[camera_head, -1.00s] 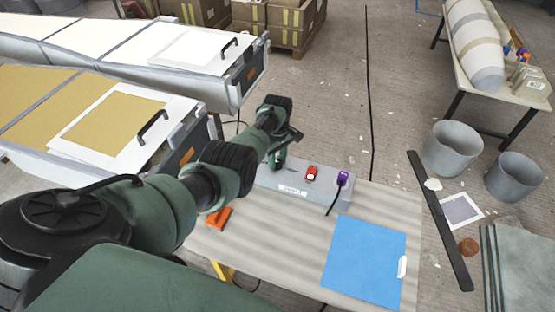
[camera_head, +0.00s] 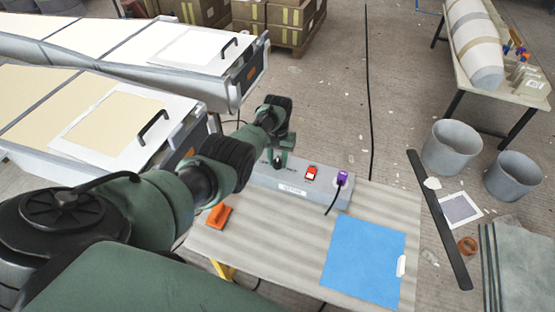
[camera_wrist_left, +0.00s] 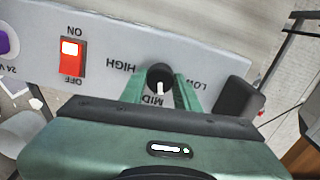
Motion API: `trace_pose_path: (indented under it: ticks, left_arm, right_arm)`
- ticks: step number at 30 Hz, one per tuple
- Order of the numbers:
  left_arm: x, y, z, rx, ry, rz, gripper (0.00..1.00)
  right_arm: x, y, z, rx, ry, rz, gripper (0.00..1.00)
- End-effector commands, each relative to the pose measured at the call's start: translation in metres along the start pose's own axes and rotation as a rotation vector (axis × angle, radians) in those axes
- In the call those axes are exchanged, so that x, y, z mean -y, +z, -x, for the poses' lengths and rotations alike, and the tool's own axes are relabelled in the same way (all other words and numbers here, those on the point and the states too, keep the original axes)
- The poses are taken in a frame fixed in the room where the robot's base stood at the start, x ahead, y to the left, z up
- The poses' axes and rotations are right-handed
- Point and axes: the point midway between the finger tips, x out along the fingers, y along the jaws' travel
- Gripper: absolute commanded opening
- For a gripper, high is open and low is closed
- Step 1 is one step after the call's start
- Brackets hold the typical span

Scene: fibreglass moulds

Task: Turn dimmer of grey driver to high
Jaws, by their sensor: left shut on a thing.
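The grey driver (camera_head: 325,195) is a long box on the bench. It also shows in the left wrist view (camera_wrist_left: 110,88). Its black dimmer knob (camera_wrist_left: 159,75) sits among the marks LOW, MID and HIGH, and its white pointer is at MID. My left gripper (camera_wrist_left: 160,86) is shut on the knob, with a green finger on each side. The red rocker switch (camera_wrist_left: 72,57), marked ON and OFF, sits beside the dimmer. My right gripper is not in view.
A purple plug (camera_head: 342,178) with a black cable is in the driver's right end. A blue sheet (camera_head: 365,262) and an orange tool (camera_head: 218,217) lie on the bench (camera_head: 290,245). A near mould with a pale panel (camera_head: 112,122) stands at left.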

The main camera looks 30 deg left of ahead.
Motion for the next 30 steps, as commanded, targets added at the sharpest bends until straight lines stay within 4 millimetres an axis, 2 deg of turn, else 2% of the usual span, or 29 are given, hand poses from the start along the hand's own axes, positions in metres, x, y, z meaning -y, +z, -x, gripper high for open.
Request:
trace_pose_path:
  ticks: [30]
  left_arm:
    - [0.0006, 0.0012, -0.0012, 0.004, 0.001, -0.964, 0.0]
  right_arm:
    - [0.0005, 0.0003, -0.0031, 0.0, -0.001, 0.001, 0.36]
